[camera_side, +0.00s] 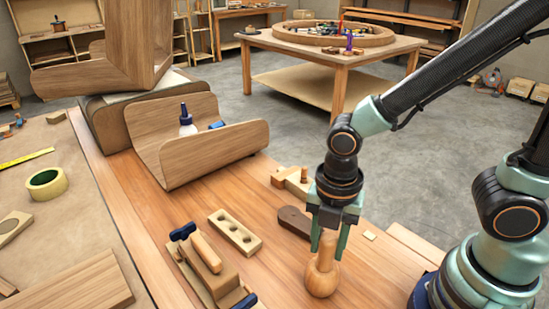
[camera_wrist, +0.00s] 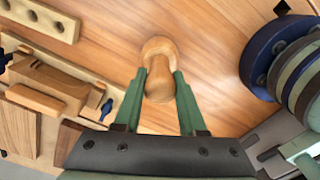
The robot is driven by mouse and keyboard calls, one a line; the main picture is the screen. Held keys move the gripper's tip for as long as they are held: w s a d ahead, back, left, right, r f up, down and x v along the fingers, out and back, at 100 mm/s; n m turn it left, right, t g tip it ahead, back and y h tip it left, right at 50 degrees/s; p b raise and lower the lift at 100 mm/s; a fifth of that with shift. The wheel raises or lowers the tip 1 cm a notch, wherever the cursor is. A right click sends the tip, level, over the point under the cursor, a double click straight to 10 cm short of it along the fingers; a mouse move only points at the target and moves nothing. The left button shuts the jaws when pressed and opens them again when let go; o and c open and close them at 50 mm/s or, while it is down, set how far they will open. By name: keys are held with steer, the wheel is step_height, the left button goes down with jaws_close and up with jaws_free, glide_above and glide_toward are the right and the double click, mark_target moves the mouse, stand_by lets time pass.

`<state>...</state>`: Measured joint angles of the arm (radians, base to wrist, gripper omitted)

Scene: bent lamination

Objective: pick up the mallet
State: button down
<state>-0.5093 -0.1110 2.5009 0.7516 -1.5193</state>
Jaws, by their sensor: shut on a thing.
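The mallet (camera_side: 322,275) is a turned, light wooden piece with a rounded head at the bottom and a handle pointing up. In the side view it stands upright on the wooden bench, and it also shows in the wrist view (camera_wrist: 158,50). My gripper (camera_side: 328,238) points down over it, with its green fingers on either side of the handle. In the wrist view my gripper (camera_wrist: 160,88) is shut on the mallet. I cannot tell whether the head still touches the bench. Part of the handle is hidden by the fingers.
A block with holes (camera_side: 235,232), a wooden plane-like tool (camera_side: 205,260) and a dark wooden piece (camera_side: 294,221) lie left of my gripper. A bent wooden form (camera_side: 215,155) holding a glue bottle (camera_side: 187,122) stands farther back. A tape roll (camera_side: 46,183) lies at left.

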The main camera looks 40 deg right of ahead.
step_height(320, 180, up, 20)
stand_by(0.5)
